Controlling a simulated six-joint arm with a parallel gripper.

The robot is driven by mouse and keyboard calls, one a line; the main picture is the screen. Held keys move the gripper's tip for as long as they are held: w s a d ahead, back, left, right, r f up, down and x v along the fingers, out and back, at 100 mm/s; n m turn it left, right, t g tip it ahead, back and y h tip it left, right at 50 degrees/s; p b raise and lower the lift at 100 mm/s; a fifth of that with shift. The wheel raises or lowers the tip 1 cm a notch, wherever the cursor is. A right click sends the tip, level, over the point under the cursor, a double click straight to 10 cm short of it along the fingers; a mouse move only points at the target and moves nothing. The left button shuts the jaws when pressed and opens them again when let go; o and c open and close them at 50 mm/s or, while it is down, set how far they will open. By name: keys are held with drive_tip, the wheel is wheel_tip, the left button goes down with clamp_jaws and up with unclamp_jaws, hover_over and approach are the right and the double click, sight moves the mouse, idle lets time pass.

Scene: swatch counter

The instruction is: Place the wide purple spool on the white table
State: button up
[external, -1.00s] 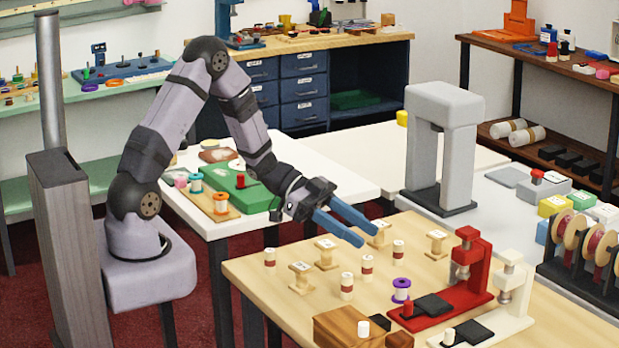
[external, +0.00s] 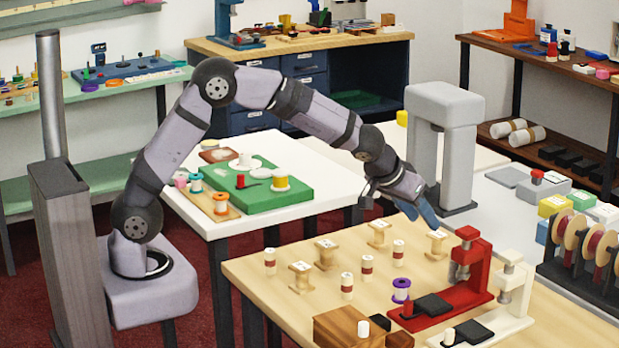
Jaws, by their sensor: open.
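The wide purple spool (external: 401,290), white with purple thread, stands upright on the light wooden table, just left of the red press. The white table (external: 316,169) stands behind and to the left, holding a green board and several spools. My gripper (external: 423,214) is open and empty above the back part of the wooden table, pointing down and to the right. It is well behind the purple spool and close to a wooden spool (external: 436,243). The fingers partly overlap each other in this view.
Around the purple spool stand a red press (external: 470,265), a white press (external: 507,295), a brown wooden block (external: 345,328) and several wooden and brown-banded spools. A green board (external: 290,195) with spools fills much of the white table. A grey arch (external: 440,150) stands behind the gripper.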

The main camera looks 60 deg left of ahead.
drive_tip(key=s+d+n+g+y+b, duration=0.1)
drive_tip(key=s+d+n+g, duration=0.3)
drive_tip(key=s+d, duration=0.5)
hover_over(402, 281)
drive_tip(key=s+d, duration=0.2)
drive_tip(key=s, duration=0.1)
wheel_tip(402, 281, down, 5)
drive_tip(key=shift+w+a+p+x, duration=0.1)
drive_tip(key=shift+p+x, duration=0.3)
drive_tip(key=shift+x, duration=0.8)
drive_tip(key=shift+w+a+p+x, duration=0.15)
drive_tip(key=shift+p+x, duration=0.2)
drive_tip(key=shift+x, duration=0.85)
drive_tip(key=shift+w+a+p+x, duration=0.1)
drive_tip(key=shift+p+x, duration=0.3)
drive_tip(key=shift+x, duration=0.75)
drive_tip(key=shift+r, duration=0.15)
drive_tip(key=shift+c, duration=0.5)
drive_tip(key=c, duration=0.8)
wheel_tip(402, 281, up, 10)
drive_tip(key=shift+r+b, duration=0.1)
drive_tip(key=shift+b, duration=0.65)
